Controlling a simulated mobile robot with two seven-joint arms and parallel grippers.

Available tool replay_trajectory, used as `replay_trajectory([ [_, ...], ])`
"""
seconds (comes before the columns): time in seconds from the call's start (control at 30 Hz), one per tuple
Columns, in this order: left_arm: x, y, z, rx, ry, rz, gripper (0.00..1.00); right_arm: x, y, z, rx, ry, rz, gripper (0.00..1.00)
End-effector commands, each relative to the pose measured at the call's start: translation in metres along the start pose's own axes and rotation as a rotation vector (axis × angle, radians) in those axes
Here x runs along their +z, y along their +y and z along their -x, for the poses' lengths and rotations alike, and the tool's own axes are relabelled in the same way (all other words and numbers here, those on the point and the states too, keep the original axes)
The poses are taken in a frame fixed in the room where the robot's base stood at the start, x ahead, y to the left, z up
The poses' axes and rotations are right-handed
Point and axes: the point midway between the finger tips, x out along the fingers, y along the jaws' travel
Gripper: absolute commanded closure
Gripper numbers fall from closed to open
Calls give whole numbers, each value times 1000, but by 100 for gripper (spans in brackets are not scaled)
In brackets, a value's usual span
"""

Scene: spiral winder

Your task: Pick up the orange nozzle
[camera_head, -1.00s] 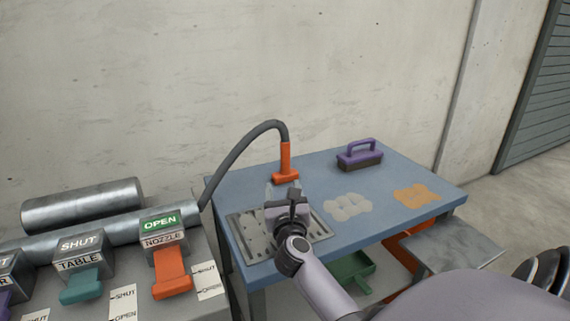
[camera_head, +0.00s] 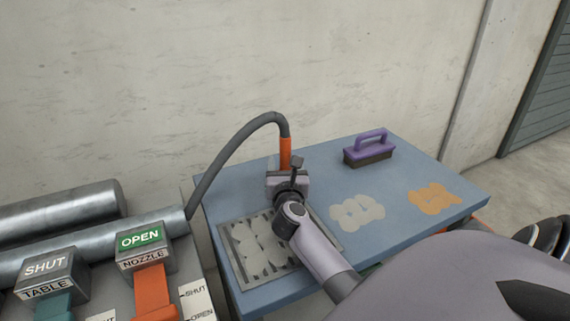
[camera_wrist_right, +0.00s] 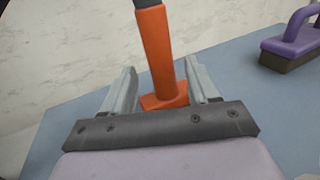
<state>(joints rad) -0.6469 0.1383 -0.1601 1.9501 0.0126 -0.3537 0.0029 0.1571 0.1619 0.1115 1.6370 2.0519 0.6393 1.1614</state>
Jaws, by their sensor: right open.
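The orange nozzle (camera_head: 285,153) stands upright on the blue table at the end of a dark grey hose (camera_head: 232,150). Its lower part is hidden behind my right gripper (camera_head: 285,172) in the head view. In the right wrist view the nozzle (camera_wrist_right: 160,58) rises between the two open fingers of my right gripper (camera_wrist_right: 160,90), and its wider orange foot shows just beyond the gripper's dark front plate. Gaps show on both sides of the nozzle, so the fingers are not closed on it. My left gripper is not in view.
The blue table (camera_head: 310,165) carries a purple-handled brush (camera_head: 368,150), a pale patch (camera_head: 357,210), an orange patch (camera_head: 433,198) and a slotted grate (camera_head: 235,262) with pale blotches. A NOZZLE lever box marked OPEN (camera_head: 143,246) and a TABLE box marked SHUT (camera_head: 48,275) stand at left.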

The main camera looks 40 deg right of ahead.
Motion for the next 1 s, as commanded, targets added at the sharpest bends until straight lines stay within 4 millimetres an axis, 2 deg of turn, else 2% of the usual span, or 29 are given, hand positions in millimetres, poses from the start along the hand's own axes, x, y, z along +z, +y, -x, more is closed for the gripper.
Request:
replay_trajectory([
  [0.27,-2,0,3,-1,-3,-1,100,9,-2,-33,0,-3,2,41],
  [0.4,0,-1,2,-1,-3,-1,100,7,-1,-47,1,-2,1,41],
  [0.77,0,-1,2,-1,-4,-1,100,7,-2,-55,1,0,0,41],
  [0.83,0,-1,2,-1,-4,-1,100,7,-2,-55,1,0,0,57],
  [0.97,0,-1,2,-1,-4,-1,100,7,-2,-55,1,0,0,99],
  [1.0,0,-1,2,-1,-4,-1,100,7,-2,-55,1,0,0,100],
])
